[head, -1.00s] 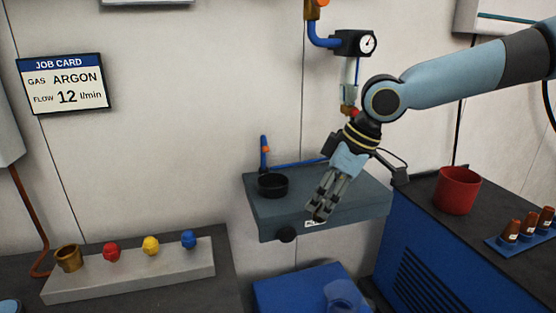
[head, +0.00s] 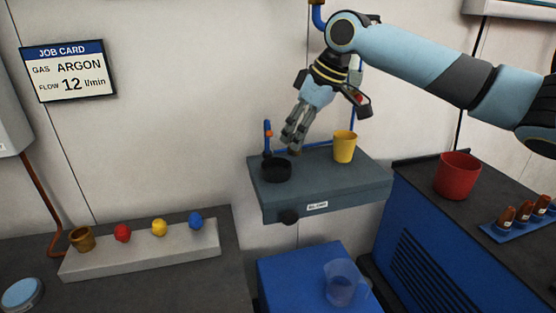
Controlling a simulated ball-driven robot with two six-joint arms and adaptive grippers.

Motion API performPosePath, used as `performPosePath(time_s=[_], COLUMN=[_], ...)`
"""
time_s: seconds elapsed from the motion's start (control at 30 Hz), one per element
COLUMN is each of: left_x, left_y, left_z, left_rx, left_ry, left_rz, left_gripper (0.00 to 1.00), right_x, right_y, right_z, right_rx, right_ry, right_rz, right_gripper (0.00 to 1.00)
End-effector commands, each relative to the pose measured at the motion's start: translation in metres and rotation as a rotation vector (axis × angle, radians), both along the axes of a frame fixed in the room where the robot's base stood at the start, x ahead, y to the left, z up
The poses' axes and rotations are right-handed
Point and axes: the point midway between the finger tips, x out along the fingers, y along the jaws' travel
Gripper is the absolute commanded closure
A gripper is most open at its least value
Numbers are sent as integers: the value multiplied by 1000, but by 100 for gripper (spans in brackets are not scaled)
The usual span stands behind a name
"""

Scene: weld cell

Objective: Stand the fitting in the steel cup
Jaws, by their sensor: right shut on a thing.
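My right gripper (head: 291,142) points down above the back of the grey shelf unit (head: 335,188). It is shut on a small brownish piece, probably the fitting (head: 296,151), mostly hidden by the fingers. A dark, shallow round cup (head: 276,172) stands on the shelf, below and slightly left of the fingertips. It is the likeliest steel cup, though its metal is not clear. The held piece looks apart from it. My left gripper is not in view.
A yellow cup (head: 344,148) stands on the shelf's right. A blue upright post (head: 267,137) stands behind the dark cup. A red pot (head: 458,176) is on the right bench. A clear jug (head: 341,284) stands below. Coloured knobs line the left block (head: 150,250).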

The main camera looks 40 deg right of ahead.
Motion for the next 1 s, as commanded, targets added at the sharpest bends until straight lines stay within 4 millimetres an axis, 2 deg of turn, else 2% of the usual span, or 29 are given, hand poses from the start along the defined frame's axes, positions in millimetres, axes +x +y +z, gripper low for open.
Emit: performPosePath(time_s=[0.1,0.3,0.47,0.7,1.0], left_x=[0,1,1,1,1], left_y=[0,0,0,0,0], left_z=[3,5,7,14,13], left_rx=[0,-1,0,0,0], left_ry=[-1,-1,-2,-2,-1], left_rz=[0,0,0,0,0], left_gripper=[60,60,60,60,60], right_x=[25,50,53,53,53], right_y=[4,4,4,4,4], right_z=[-11,-28,-38,-70,-73], right_rx=[11,5,2,2,1], right_ry=[-3,0,5,3,2], right_rz=[-2,1,3,2,3], right_gripper=[100,100,100,100,100])
